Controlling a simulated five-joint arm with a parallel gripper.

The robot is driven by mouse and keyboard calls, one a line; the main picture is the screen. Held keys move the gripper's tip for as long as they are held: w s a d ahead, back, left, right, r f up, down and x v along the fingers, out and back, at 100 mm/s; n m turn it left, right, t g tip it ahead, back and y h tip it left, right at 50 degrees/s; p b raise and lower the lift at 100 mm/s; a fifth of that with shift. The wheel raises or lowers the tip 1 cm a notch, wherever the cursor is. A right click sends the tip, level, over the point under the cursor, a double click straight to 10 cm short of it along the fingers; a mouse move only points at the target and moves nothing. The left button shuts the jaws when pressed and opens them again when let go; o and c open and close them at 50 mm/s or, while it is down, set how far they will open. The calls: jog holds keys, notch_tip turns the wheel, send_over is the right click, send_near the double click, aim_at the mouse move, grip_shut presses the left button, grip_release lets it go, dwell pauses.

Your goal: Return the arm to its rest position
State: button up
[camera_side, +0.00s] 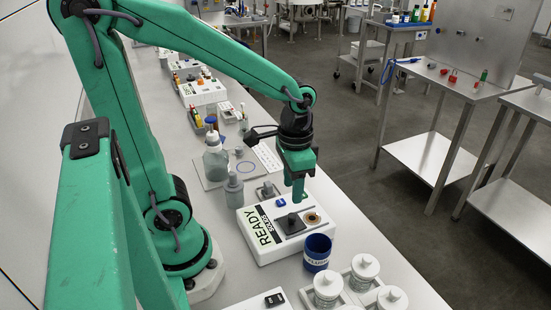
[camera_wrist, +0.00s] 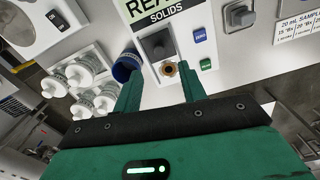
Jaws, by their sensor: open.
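My gripper (camera_side: 297,196) hangs pointing down above the white box labelled READY SOLIDS (camera_side: 258,250) in the side view. In the wrist view my gripper (camera_wrist: 159,82) shows its two green fingers spread apart, with nothing held between them. The same white box (camera_wrist: 185,20) lies beyond the fingertips, with a dark square block (camera_wrist: 158,44) and a brass ring (camera_wrist: 168,69) on it. My arm reaches out bent over the bench from its base at the left.
A blue cup (camera_side: 317,252) stands beside the box, and it also shows in the wrist view (camera_wrist: 126,65). Several lidded glass jars (camera_side: 364,270) stand at the front right. Bottles (camera_side: 216,158) stand behind the box. Steel tables (camera_side: 450,100) stand across the floor.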

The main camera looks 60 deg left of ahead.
jog(key=shift+r, duration=0.15)
jog(key=s+r+n+t, duration=0.1)
jog(key=s+r+t, duration=0.2)
jog(key=r, duration=0.6)
jog(key=shift+s+a+r+n+t, duration=0.2)
jog(key=shift+a+n+t, duration=0.2)
jog(key=shift+t, duration=0.9)
